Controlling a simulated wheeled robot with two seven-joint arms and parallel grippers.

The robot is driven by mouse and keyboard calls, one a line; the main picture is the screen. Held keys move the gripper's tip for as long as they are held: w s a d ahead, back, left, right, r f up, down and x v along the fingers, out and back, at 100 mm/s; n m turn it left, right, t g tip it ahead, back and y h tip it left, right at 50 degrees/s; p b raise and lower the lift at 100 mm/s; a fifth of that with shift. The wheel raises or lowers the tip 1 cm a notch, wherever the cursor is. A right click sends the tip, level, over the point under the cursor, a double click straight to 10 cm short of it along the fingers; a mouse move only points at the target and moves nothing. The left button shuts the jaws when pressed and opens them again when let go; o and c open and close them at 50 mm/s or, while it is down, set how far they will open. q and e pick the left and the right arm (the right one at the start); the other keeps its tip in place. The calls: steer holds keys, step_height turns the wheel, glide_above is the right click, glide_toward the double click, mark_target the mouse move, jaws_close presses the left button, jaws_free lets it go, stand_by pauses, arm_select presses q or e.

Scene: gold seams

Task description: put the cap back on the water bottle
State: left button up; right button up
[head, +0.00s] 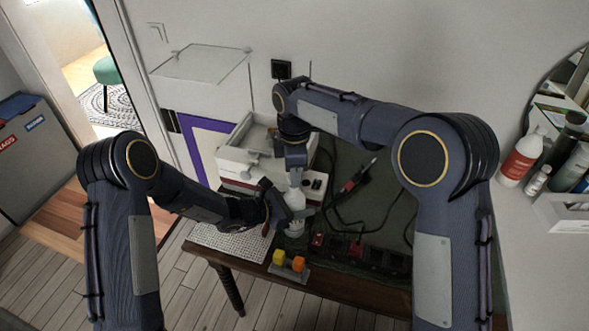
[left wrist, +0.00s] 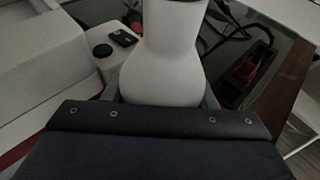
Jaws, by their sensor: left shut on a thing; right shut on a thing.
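The white water bottle (head: 295,200) stands upright near the front of the table, beside the white machine. It fills the middle of the left wrist view (left wrist: 160,72), with its neck narrowing toward the top edge. My left gripper (head: 290,214) comes in from the left and is shut on the bottle's body. My right gripper (head: 296,172) points down from above, shut, at the top of the bottle. The cap is hidden or too small to make out between the right fingers and the bottle's mouth. I cannot tell whether it touches the neck.
The white machine (head: 240,160) stands close behind on the left. Black cables and a red-and-black tool (head: 357,178) lie to the right. A small holder with orange and yellow blocks (head: 289,264) is at the front edge. A perforated white mat (head: 228,243) lies left.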

steer(key=shift+f, duration=0.65)
steer(key=shift+f, duration=0.55)
